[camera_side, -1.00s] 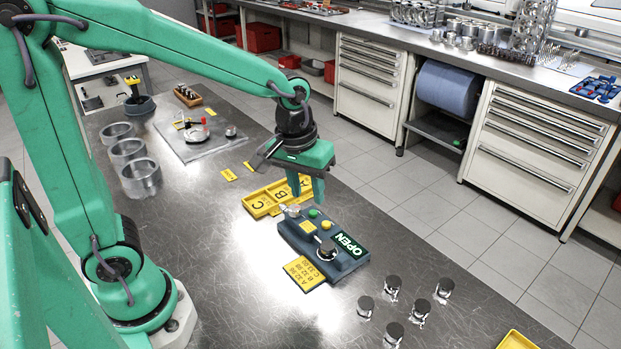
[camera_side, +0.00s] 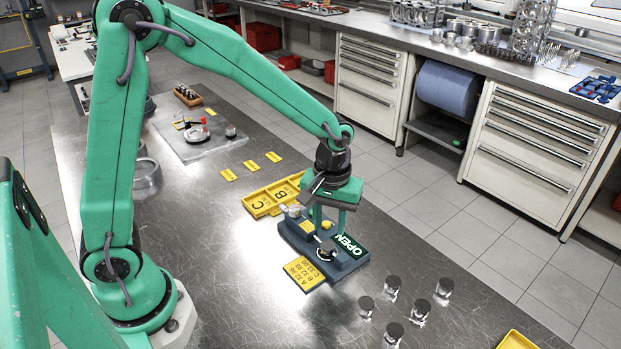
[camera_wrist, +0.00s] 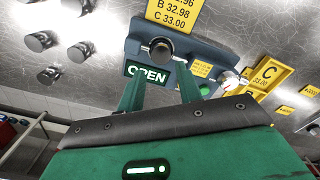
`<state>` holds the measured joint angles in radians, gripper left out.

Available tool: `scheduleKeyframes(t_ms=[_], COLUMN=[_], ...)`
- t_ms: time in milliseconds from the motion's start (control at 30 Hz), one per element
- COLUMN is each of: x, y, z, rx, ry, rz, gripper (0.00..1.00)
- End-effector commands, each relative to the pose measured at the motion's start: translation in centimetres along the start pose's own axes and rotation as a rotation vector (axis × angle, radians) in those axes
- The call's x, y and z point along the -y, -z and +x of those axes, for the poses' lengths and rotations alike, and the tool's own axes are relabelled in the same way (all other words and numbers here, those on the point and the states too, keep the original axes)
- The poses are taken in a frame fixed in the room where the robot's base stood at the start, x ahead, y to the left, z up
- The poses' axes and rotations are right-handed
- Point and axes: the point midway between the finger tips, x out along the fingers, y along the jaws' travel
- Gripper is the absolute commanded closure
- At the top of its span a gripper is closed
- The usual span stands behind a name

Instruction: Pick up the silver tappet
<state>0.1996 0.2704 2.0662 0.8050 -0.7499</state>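Several silver cylinders with dark tops, which look like tappets, stand apart on the metal table at the lower right of the side view, one of them a silver tappet (camera_side: 392,285). They also show at the upper left of the wrist view, one silver tappet (camera_wrist: 77,53) among them. I cannot tell which one the task means. My gripper (camera_side: 330,228) points down over the dark blue gauge block (camera_side: 318,262) with the OPEN display. A silver round part (camera_wrist: 229,80) sits at the block's end.
A yellow size card (camera_side: 305,273) lies before the block. A yellow lettered tray (camera_side: 262,207) is behind it. Small yellow tags (camera_side: 251,165) lie farther back. Another yellow tray (camera_side: 517,341) shows at the bottom right. The table around the cylinders is clear.

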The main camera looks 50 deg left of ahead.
Motion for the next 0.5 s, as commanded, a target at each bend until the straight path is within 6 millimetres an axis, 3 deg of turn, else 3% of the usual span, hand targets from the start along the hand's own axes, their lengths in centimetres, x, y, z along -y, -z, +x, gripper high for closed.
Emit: scheduleKeyframes(t_ms=[500], x=[0.1], y=[-0.1], z=[2.2], rx=[0.002], ry=[0.002], rz=[0.0], gripper=[0.65])
